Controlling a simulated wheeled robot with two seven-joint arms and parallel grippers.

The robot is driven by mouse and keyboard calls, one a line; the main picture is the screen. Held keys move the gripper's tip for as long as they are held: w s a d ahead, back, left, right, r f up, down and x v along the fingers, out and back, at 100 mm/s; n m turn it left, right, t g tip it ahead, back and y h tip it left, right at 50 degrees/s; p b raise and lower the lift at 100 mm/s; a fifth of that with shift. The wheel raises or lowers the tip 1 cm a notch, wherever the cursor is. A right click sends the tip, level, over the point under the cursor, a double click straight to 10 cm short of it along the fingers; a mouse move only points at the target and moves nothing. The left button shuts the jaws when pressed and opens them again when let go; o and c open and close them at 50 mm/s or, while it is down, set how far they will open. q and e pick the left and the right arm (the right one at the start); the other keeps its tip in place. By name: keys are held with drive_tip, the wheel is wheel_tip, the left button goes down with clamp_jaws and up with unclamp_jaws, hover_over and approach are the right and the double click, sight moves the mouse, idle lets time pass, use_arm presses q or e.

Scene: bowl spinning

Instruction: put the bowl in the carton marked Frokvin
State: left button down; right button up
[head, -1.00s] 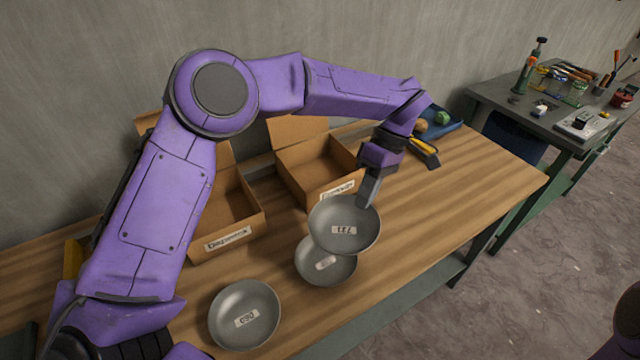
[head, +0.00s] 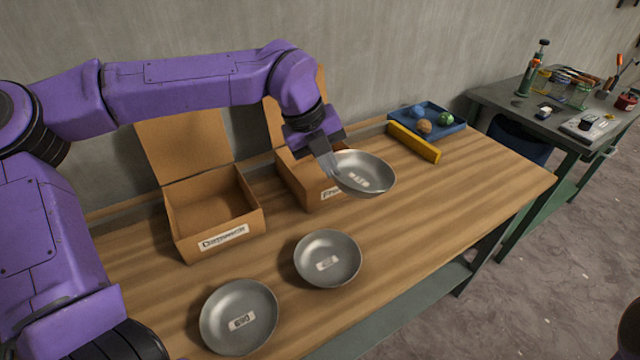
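My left gripper (head: 328,166) is shut on the rim of a grey metal bowl (head: 375,168) with a white label inside. It holds the bowl in the air, tilted, in front of and to the right of the right-hand carton (head: 296,180). That carton is brown with its lid up. Its label is mostly hidden by the bowl, with only the first letters, starting with F, showing. My gripper and wrist cover part of its opening. My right gripper is not in view.
An open carton (head: 180,217) with a different label stands to the left. Two more grey bowls, a middle one (head: 340,244) and a front one (head: 222,302), rest on the wooden table (head: 440,215). A yellow object (head: 414,142) and a blue tray (head: 456,128) lie at the back right.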

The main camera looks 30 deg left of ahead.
use_arm(q)
drive_tip(key=w+a+f+n+y+p, duration=0.1)
drive_tip(key=w+a+f+n, duration=0.2)
drive_tip(key=f, duration=0.1)
drive_tip(key=w+a+f+n+y+p, duration=0.1)
drive_tip(key=w+a+f+n, duration=0.2)
drive_tip(key=f, duration=0.1)
drive_tip(key=w+a+f+n+y+p, duration=0.1)
drive_tip(key=w+a+f+n+p, duration=0.1)
drive_tip(key=w+a+f+n, duration=0.1)
drive_tip(key=shift+w+a+f+n+t, duration=0.4)
drive_tip(key=shift+a+f, duration=0.1)
drive_tip(key=shift+a, duration=0.1)
drive_tip(key=shift+f, duration=0.35)
drive_tip(key=c, duration=1.4)
unclamp_jaws()
drive_tip(key=shift+o, duration=0.2)
